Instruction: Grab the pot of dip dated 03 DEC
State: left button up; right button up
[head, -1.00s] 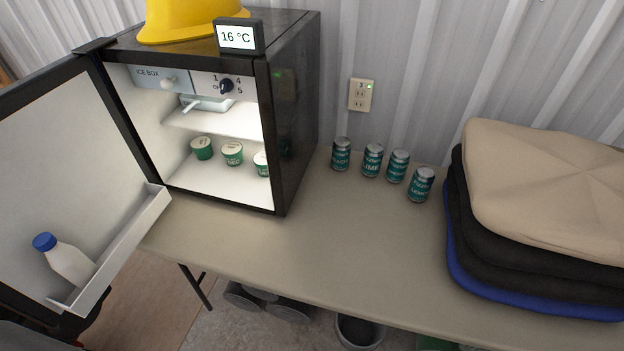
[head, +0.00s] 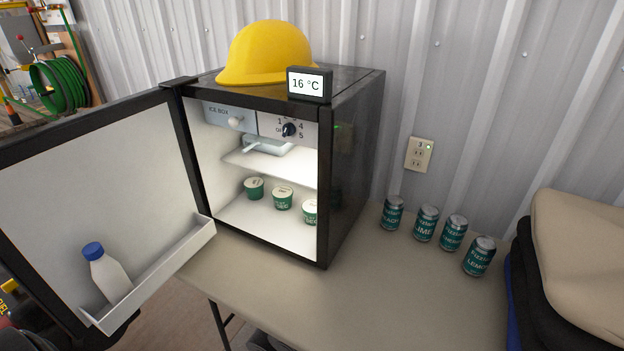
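Three small green pots with pale lids stand in a row on the lower floor of the open mini fridge (head: 350,170). They are the left pot (head: 254,189), the middle pot (head: 283,199) and the right pot (head: 309,212), which is partly hidden by the fridge's right front edge. The lid writing is too small to read, so I cannot tell which one is dated 03 DEC. The fridge door (head: 95,190) stands wide open to the left. Neither of my grippers is in view.
A white bottle with a blue cap (head: 108,275) sits in the door shelf (head: 160,268). Several cans (head: 427,224) stand right of the fridge, near stacked cushions (head: 585,260). A yellow hard hat (head: 268,55) and a 16 °C display (head: 309,84) are on top. The table front (head: 340,315) is clear.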

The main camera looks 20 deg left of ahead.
aim_at(282, 195)
jog(key=z, duration=0.05)
jog(key=k, duration=0.5)
jog(key=u, duration=0.8)
jog(key=i, duration=0.65)
jog(key=z, duration=0.3)
